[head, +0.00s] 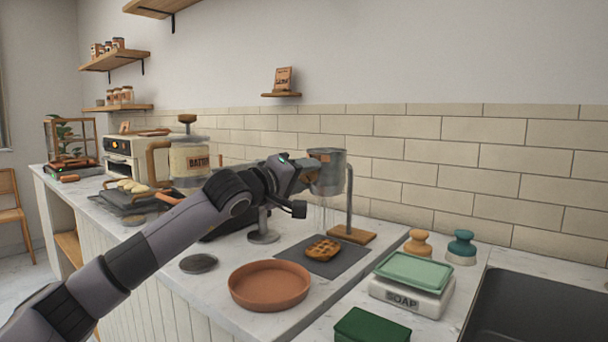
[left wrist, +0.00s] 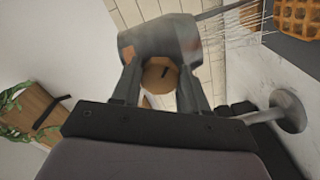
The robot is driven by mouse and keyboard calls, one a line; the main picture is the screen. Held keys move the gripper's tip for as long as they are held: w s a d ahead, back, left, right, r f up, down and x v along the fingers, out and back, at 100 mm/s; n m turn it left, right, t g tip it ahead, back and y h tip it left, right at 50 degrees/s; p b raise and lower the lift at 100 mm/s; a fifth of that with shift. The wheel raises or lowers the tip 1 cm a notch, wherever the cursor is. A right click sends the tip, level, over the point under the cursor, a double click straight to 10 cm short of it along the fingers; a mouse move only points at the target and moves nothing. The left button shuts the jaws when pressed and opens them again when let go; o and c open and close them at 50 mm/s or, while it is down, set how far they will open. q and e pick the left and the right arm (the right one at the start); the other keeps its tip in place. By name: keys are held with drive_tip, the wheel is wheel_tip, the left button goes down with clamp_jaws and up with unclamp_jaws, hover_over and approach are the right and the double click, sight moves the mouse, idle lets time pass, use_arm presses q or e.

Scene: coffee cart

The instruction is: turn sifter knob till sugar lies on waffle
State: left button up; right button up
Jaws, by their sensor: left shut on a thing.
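The grey metal sifter (head: 329,174) hangs on a stand with a wooden base (head: 352,235). My left gripper (head: 305,173) is at the sifter's left side. In the left wrist view the two fingers (left wrist: 160,88) are shut on the round wooden knob (left wrist: 160,74), which has a dark mark on its face. Thin pale streaks fall below the sifter (left wrist: 160,40) towards the waffle. The brown waffle (head: 323,249) lies on a dark mat (head: 348,256) under it, partly in the left wrist view (left wrist: 297,18). I cannot tell whether sugar lies on it.
A terracotta dish (head: 270,304) stands in front of the mat. A soap scale (head: 410,300) with a green tray (head: 414,270), an orange knobbed piece (head: 418,244) and a teal one (head: 461,248) are at right. A batter dispenser (head: 190,157) stands behind my arm.

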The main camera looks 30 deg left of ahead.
use_arm(q)
drive_tip(key=m, duration=0.4)
drive_tip(key=shift+p, duration=0.4)
drive_tip(key=shift+f+m+p, duration=0.1)
drive_tip(key=shift+m+p, duration=0.2)
drive_tip(key=shift+m, duration=1.3)
drive_tip(key=o, duration=1.1)
drive_tip(key=shift+c, duration=0.2)
drive_tip(key=shift+s, duration=0.1)
drive_tip(key=s+b, duration=0.2)
drive_tip(key=s, duration=0.5)
drive_tip(key=shift+a, duration=0.3)
